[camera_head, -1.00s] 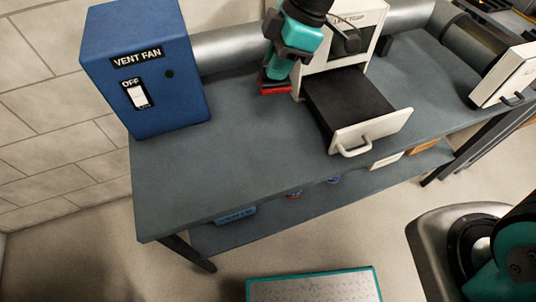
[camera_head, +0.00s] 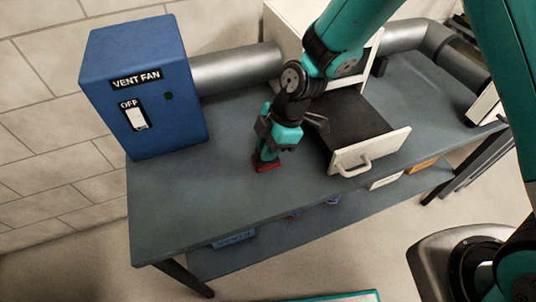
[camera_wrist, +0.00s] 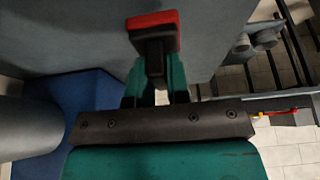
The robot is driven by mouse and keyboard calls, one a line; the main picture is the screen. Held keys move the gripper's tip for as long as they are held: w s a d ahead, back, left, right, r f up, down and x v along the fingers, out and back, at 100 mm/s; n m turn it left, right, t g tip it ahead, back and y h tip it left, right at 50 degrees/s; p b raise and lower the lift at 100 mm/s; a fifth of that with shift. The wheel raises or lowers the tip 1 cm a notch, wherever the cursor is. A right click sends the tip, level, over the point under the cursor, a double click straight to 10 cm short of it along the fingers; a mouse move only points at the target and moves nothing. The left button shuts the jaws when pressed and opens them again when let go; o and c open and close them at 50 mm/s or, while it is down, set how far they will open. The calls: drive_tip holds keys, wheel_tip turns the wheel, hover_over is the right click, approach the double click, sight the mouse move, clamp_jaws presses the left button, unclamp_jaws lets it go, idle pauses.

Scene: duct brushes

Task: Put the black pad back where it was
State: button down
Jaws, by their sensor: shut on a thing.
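My gripper (camera_head: 268,150) is shut on a small red-and-black block, with its red part (camera_head: 266,166) low at the bench top left of the open drawer. In the wrist view the red end (camera_wrist: 153,19) and a dark part (camera_wrist: 152,46) show beyond my fingers (camera_wrist: 155,88). I cannot tell whether it touches the bench. The white drawer (camera_head: 372,152) is pulled out of its housing. A flat black surface (camera_head: 352,118) fills it; I cannot tell whether this is the black pad or the drawer floor. My arm hides part of the housing.
A blue vent fan box (camera_head: 175,118), marked OFF, stands at the bench's left end. A grey duct (camera_head: 238,68) runs from it to the housing. The bench top (camera_head: 190,195) is clear front left. Labelled bins (camera_head: 234,238) sit on the lower shelf.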

drive_tip(key=shift+f, duration=1.5)
drive_tip(key=shift+f, duration=0.25)
drive_tip(key=c, duration=1.1)
unclamp_jaws()
drive_tip(key=shift+r, duration=0.1)
drive_tip(key=v, duration=1.3)
drive_tip(key=s+d+r+m, duration=0.3)
drive_tip(key=s+r+m, duration=0.4)
drive_tip(key=s, duration=0.2)
drive_tip(key=s+d+r+m+t, duration=0.1)
drive_tip(key=s+d+r+m, duration=0.2)
drive_tip(key=s+r+m, duration=0.3)
drive_tip(key=s+m, duration=0.1)
drive_tip(key=s, duration=0.1)
drive_tip(key=shift+s+d+r, duration=0.3)
drive_tip(key=shift+s+r, duration=0.05)
drive_tip(key=shift+r, duration=0.05)
